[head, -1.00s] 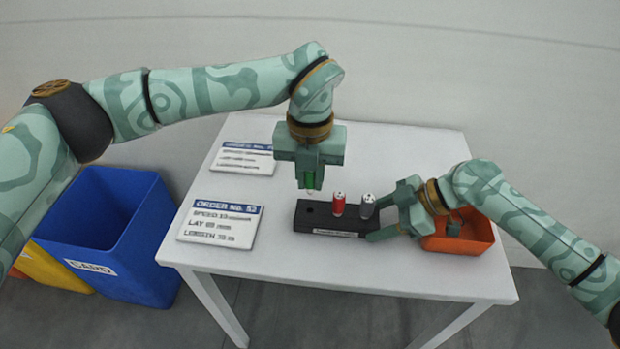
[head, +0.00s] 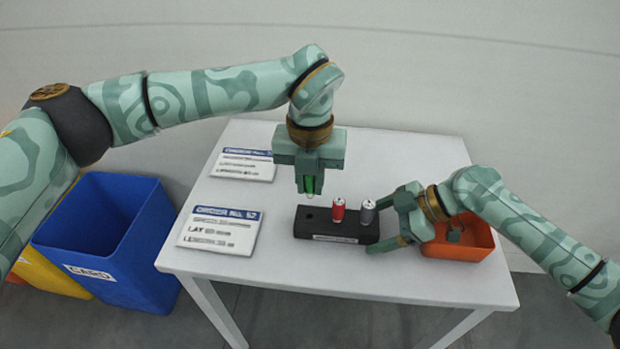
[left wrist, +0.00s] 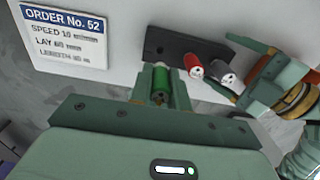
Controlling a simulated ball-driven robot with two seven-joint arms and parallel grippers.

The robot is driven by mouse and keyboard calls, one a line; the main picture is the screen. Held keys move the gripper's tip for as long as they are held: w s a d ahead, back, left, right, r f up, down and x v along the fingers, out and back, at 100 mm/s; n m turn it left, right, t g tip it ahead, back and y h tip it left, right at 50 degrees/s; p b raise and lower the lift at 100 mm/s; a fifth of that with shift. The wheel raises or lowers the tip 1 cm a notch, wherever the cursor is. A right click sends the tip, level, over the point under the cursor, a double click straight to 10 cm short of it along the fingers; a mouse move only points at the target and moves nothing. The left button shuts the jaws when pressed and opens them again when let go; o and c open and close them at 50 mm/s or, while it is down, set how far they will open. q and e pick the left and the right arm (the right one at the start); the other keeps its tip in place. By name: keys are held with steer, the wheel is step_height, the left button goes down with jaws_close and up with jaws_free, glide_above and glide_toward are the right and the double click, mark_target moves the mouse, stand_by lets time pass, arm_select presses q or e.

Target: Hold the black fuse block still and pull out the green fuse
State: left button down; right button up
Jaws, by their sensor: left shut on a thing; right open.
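The black fuse block (head: 318,222) lies on the white table, with a red fuse (head: 338,210) and a grey fuse (head: 367,212) upright in it. My left gripper (head: 309,187) is shut on the green fuse (left wrist: 162,86) and holds it above the block's left part, clear of the block. In the head view the fingers mostly hide the green fuse. An empty hole shows at the block's left end. My right gripper (head: 386,222) is open at the block's right end, its fingers to either side of that end; whether they touch it I cannot tell.
An orange bin (head: 470,240) stands at the table's right, partly behind my right gripper. Two order cards (head: 221,231) lie on the left of the table. A blue bin (head: 110,240) and a yellow bin (head: 50,268) stand on the floor at left. The table's front is clear.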

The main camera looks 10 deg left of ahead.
arm_select(q)
steer(key=shift+t, duration=0.4)
steer(key=shift+s+r+p, duration=0.15)
steer(key=shift+r+p, duration=1.1)
steer(key=shift+r, duration=0.5)
steer(key=shift+s+r+p, duration=0.2)
steer(key=shift+r+p, duration=1)
steer(key=shift+r, duration=0.5)
steer(key=shift+s+r+p, duration=0.15)
steer(key=shift+r+p, duration=1.1)
steer(key=shift+r, duration=0.5)
arm_select(e)
step_height(320, 180, up, 11)
arm_select(q)
steer(key=shift+f, duration=0.1)
steer(key=shift+d, duration=0.1)
arm_select(e)
steer(key=shift+d, duration=0.1)
